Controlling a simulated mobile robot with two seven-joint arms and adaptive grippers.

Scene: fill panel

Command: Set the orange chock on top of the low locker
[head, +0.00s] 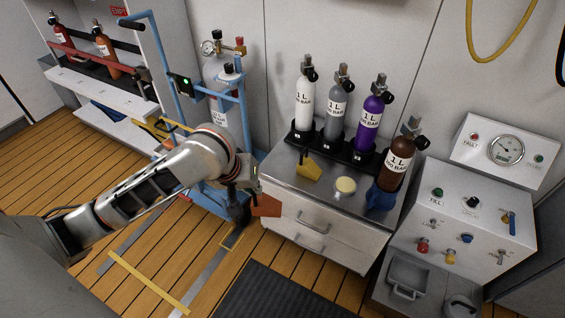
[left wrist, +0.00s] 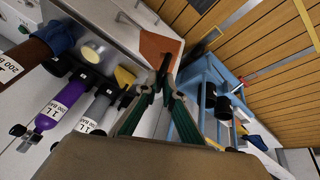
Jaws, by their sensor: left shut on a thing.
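The orange chock (head: 267,206) is a flat-sided wedge held at my left gripper (head: 244,208), in front of the left end of the low locker (head: 323,228) in the head view. In the left wrist view the chock (left wrist: 158,45) sticks out past the tips of my left gripper (left wrist: 165,78), whose fingers are shut on it. The locker (left wrist: 118,32) is beside it there. The chock appears off the locker's metal top, near its left edge; its exact height is hard to tell. My right gripper is not in view.
On the locker top stand several cylinders in a black rack (head: 332,148), a yellow chock (head: 308,169), a cream round disc (head: 345,186) and a blue item (head: 380,198) under a brown cylinder (head: 397,165). The top's front-left part is bare. A blue trolley (head: 205,200) stands left.

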